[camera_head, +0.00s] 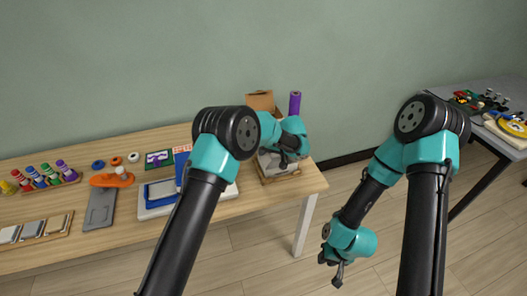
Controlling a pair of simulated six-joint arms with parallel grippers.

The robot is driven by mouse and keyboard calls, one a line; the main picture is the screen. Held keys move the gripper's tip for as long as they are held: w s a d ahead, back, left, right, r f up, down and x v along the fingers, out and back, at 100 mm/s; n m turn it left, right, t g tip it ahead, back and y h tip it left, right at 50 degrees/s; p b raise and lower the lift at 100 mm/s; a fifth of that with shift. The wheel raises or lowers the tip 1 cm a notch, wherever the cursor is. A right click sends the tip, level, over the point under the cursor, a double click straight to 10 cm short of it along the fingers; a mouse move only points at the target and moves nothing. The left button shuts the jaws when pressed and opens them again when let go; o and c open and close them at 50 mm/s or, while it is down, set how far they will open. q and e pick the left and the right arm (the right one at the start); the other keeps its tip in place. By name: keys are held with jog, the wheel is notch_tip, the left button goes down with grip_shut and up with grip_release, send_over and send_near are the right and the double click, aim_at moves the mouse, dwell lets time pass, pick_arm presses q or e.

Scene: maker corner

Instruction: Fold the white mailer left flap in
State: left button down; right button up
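A whitish, box-like thing (267,165), perhaps the white mailer, sits near the right end of the wooden table. My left arm and gripper cover much of it, and its left flap cannot be made out. My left gripper (284,161) is over this thing, pointing down; whether it touches it is unclear. Its fingers are too small and dark to tell open from shut. My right gripper (338,277) hangs low over the floor, away from the table, with nothing visible in it. Its finger gap is not clear.
A brown cardboard box (260,100) and a purple roll (295,103) stand behind the whitish thing. A white-and-blue tray (147,212), a grey plate (99,210), an orange tool (112,180) and several coloured bottles (38,177) lie further left. Another table (512,89) stands at right.

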pick_arm(q)
jog(key=shift+y, duration=0.3)
jog(key=shift+w+d+f+y, duration=0.1)
jog(key=shift+d+y, duration=0.05)
jog(key=shift+y, duration=0.25)
jog(key=c, duration=1.4)
grip_release()
jog(key=shift+o, duration=0.2)
jog(key=v, duration=1.7)
jog(key=shift+w+d+r, duration=0.15)
jog(key=shift+w+r, duration=0.05)
